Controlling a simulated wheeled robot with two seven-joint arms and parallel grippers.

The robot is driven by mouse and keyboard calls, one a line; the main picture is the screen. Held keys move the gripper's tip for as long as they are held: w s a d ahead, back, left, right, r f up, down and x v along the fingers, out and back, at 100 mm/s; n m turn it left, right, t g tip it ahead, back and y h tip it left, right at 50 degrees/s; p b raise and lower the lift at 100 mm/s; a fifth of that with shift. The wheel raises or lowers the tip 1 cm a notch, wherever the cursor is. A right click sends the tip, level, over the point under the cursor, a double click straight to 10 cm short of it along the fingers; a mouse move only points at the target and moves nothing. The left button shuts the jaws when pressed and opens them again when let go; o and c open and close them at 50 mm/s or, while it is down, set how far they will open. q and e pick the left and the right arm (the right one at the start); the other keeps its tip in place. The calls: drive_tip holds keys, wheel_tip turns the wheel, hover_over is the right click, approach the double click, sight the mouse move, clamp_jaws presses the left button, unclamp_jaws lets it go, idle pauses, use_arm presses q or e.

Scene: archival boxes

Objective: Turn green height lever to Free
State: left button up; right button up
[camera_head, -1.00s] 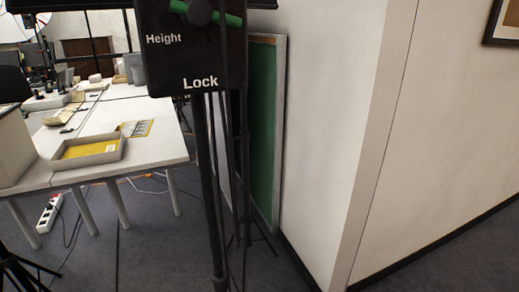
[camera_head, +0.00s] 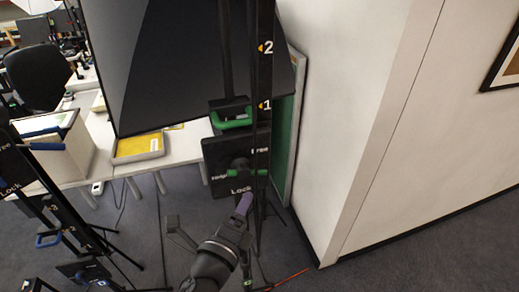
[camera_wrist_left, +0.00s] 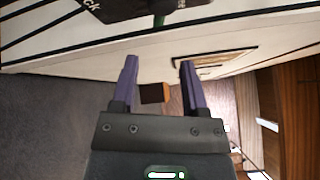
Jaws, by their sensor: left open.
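The black control panel (camera_head: 218,160) stands on a dark post and carries the words Free at upper right, Height at left and Lock at the bottom. The green height lever (camera_head: 260,173) lies across the panel, roughly level, above the word Lock. My left gripper (camera_head: 243,204) is just below the panel, with a purple finger near its lower edge. In the left wrist view, my open left gripper (camera_wrist_left: 160,80) has nothing between its fingers. A dark panel (camera_wrist_left: 120,6) and a bit of green (camera_wrist_left: 159,18) show beyond the fingertips. My right gripper is not in view.
A green handle (camera_head: 236,123) sits above the panel, beside a numbered post (camera_head: 263,70). A large dark screen (camera_head: 165,60) hangs at upper left. Another stand (camera_head: 60,215) with a blue handle is at left. A white wall (camera_head: 345,110) closes the right side.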

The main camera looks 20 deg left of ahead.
sight(260, 171)
use_arm(q)
drive_tip(key=shift+w+d+f+p, duration=0.1)
drive_tip(key=shift+w+d+p, duration=0.05)
drive_tip(key=shift+w, duration=2.3)
drive_tip(key=shift+w+d+p, duration=0.15)
drive_tip(key=shift+w, duration=2.3)
drive_tip(key=shift+c, duration=0.3)
clamp_jaws()
drive_tip(key=n+t+b, duration=0.1)
drive_tip(key=n+b, duration=0.1)
drive_tip(key=b, duration=0.3)
drive_tip(key=shift+t+b, duration=0.4)
drive_tip(key=shift+b, duration=0.1)
drive_tip(key=shift+r+n, duration=0.35)
drive_tip(key=shift+n, duration=0.05)
drive_tip(key=shift+r, duration=0.15)
